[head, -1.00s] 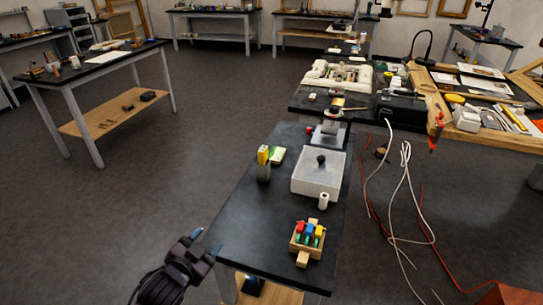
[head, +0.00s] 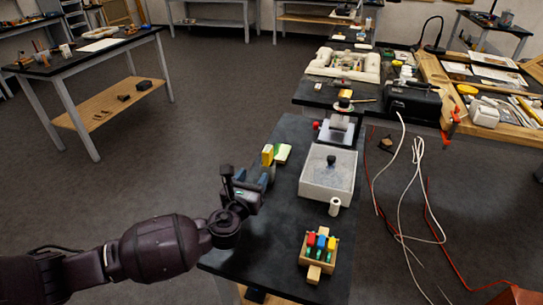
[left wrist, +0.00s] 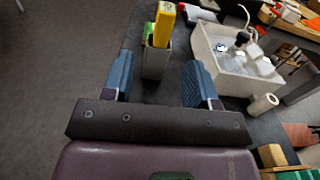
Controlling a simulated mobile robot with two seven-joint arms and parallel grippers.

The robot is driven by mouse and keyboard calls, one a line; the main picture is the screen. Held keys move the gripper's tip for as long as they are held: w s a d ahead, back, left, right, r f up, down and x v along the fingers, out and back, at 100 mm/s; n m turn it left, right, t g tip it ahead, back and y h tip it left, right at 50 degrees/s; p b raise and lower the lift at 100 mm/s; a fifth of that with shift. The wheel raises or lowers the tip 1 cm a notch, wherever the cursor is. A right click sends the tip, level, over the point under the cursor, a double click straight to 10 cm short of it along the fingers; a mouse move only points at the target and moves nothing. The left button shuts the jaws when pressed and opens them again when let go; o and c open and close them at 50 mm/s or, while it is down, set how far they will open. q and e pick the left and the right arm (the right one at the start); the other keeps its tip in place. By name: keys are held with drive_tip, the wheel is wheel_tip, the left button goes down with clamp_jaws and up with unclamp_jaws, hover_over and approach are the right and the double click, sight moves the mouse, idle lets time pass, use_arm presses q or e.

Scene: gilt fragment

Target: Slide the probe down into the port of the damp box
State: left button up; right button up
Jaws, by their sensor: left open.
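A yellow-topped piece (head: 267,152), which looks like the probe, stands upright in a grey holder (left wrist: 153,62) on the dark bench. The yellow piece also shows in the left wrist view (left wrist: 164,24). The damp box (head: 327,188) is a pale, translucent box with a black knob, to the right of the holder; it also shows in the left wrist view (left wrist: 226,78). A white cylinder (head: 335,206) is at its near corner; I cannot tell whether this is the port. My left gripper (head: 252,180) is open and empty, its blue fingers just short of the holder, one to each side.
A wooden block rack (head: 313,272) with coloured pieces sits at the bench's near end. Loose white cables (head: 408,190) hang on the right. The bench (head: 262,232) is clear in front of the holder.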

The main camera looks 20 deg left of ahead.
sight(265, 160)
use_arm(q)
drive_tip(key=w, duration=0.5)
drive_tip(key=shift+w+d, duration=0.15)
drive_tip(key=w, duration=0.3)
drive_tip(key=w+b, duration=0.1)
drive_tip(key=w, duration=0.1)
drive_tip(key=shift+d+f, duration=0.3)
drive_tip(key=shift+w, duration=0.25)
